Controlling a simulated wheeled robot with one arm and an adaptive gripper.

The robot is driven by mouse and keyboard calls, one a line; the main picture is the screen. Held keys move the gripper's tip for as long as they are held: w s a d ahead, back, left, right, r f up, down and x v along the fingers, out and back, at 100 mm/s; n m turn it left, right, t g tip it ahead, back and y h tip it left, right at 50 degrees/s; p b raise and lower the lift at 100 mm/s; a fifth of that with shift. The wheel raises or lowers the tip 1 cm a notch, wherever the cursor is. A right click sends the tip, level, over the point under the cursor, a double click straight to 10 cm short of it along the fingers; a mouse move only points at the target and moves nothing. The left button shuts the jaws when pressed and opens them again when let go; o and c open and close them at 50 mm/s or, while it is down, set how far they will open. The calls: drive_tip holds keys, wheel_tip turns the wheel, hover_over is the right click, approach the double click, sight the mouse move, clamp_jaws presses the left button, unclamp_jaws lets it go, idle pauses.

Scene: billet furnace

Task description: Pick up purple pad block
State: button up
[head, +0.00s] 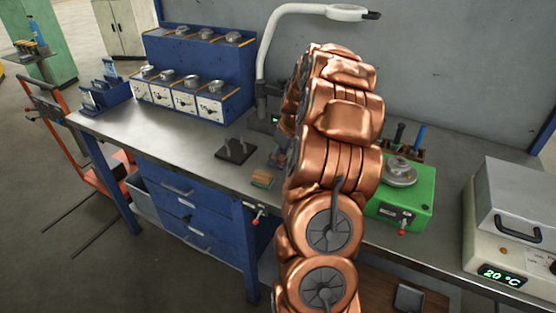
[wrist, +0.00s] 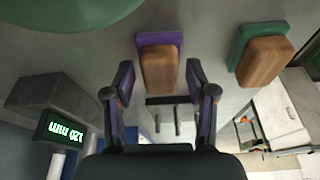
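The purple pad block (wrist: 160,63) is a wooden block on a purple pad, seen at top centre in the wrist view. My gripper (wrist: 160,76) is open, with one dark finger on each side of the near end of this block. The fingers stand apart from its sides, with nothing held between them. In the head view my copper-coloured arm hides most of the gripper, and I cannot clearly make out the purple block there.
A green pad block (wrist: 264,55) lies right of the purple one; it also shows in the head view (head: 262,179). A device with a green display (wrist: 66,129) stands at left. A dark stand (head: 236,150), a green machine (head: 404,196) and a temperature box (head: 510,235) occupy the bench.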

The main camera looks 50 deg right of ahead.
clamp_jaws()
idle(0.3)
wheel_tip(320, 180, up, 10)
drive_tip(key=b, duration=0.2)
drive_tip(key=shift+b, duration=0.3)
